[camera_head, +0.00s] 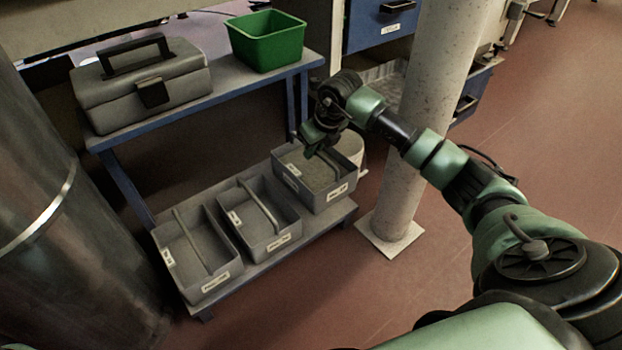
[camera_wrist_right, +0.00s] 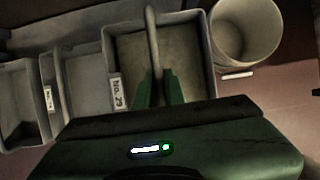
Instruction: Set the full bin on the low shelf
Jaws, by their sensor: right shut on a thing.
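A grey bin (camera_head: 333,196) with a lengthwise bar handle and white labels is at the right end of the low shelf (camera_head: 283,255). A grey-beige surface shows inside it, higher than in the other bins. My right gripper (camera_head: 318,150) is shut on its handle. The right wrist view shows the fingers (camera_wrist_right: 159,88) on the handle (camera_wrist_right: 152,45), with the bin (camera_wrist_right: 198,60) level beneath. I cannot tell whether its base touches the shelf or hangs just above. My left gripper is not in view.
Two empty-looking grey bins (camera_head: 215,278) (camera_head: 280,238) stand left on the low shelf. A pale bucket (camera_head: 352,147) is behind the held bin. A column (camera_head: 425,120) stands close right. A toolbox (camera_head: 150,88) and green bin (camera_head: 268,45) sit on the upper shelf.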

